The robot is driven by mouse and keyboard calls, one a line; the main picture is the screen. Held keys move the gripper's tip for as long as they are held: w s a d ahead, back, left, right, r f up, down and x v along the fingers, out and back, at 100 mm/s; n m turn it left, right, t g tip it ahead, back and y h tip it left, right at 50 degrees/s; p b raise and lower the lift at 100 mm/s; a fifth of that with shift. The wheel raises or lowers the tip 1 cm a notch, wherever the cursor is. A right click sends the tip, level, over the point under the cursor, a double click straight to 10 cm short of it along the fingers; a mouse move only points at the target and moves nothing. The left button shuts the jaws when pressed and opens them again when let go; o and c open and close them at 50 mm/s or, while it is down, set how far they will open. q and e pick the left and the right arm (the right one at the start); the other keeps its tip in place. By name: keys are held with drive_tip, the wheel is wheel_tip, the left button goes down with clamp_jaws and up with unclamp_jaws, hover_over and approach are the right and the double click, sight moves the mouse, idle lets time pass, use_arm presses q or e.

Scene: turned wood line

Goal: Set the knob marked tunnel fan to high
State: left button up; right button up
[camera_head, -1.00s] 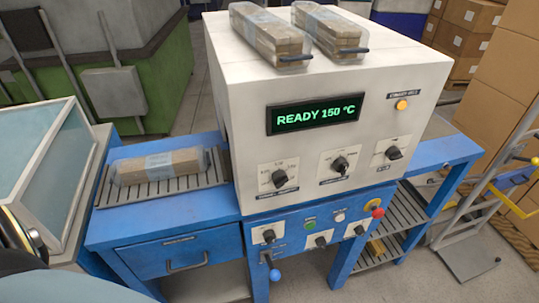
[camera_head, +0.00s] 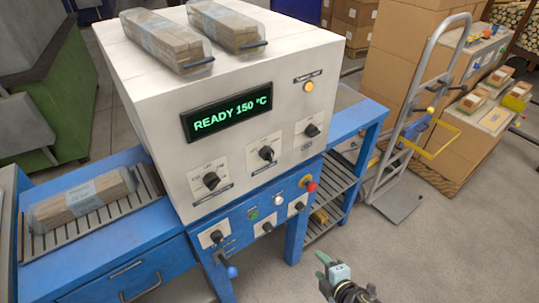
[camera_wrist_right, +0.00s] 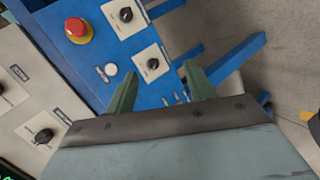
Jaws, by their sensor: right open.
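The white oven box has three black knobs on pale plates: left (camera_head: 211,181), middle (camera_head: 266,154) and right (camera_head: 311,130). The blue panel below has three more: left (camera_head: 216,237), middle (camera_head: 267,227) and right (camera_head: 299,206). Their labels are too small to read, so I cannot tell which is the tunnel fan knob. My right gripper (camera_head: 323,271) is open and empty, below and to the right of the blue panel, apart from every knob. In the right wrist view, its spread fingers (camera_wrist_right: 160,88) show against the blue panel, with two of its knobs (camera_wrist_right: 127,15) (camera_wrist_right: 153,63) beyond. My left gripper is not in view.
A red stop button (camera_head: 311,186) and a white button (camera_head: 278,200) sit among the blue-panel knobs. The display (camera_head: 227,111) reads READY 150 °C. A hand truck (camera_head: 408,150) stands right; open floor lies in front of it.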

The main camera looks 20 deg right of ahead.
drive_tip(key=w+a+r+n+t+y, duration=0.1)
drive_tip(key=w+r+n+t, duration=0.2)
drive_tip(key=r, duration=0.5)
drive_tip(key=w+a+r+n+y, duration=0.1)
drive_tip(key=w+r+n, duration=0.25)
drive_tip(key=r, duration=0.35)
drive_tip(key=n+t+y+p, duration=0.2)
drive_tip(key=n+y, duration=0.1)
drive_tip(key=n, duration=0.5)
approach(271, 159)
drive_tip(key=x, duration=0.9)
drive_tip(key=shift+w+a+p, duration=0.15)
drive_tip(key=shift+w+p, duration=0.2)
drive_tip(key=shift+p, duration=0.05)
drive_tip(key=shift+c, duration=0.4)
drive_tip(key=c, duration=0.9)
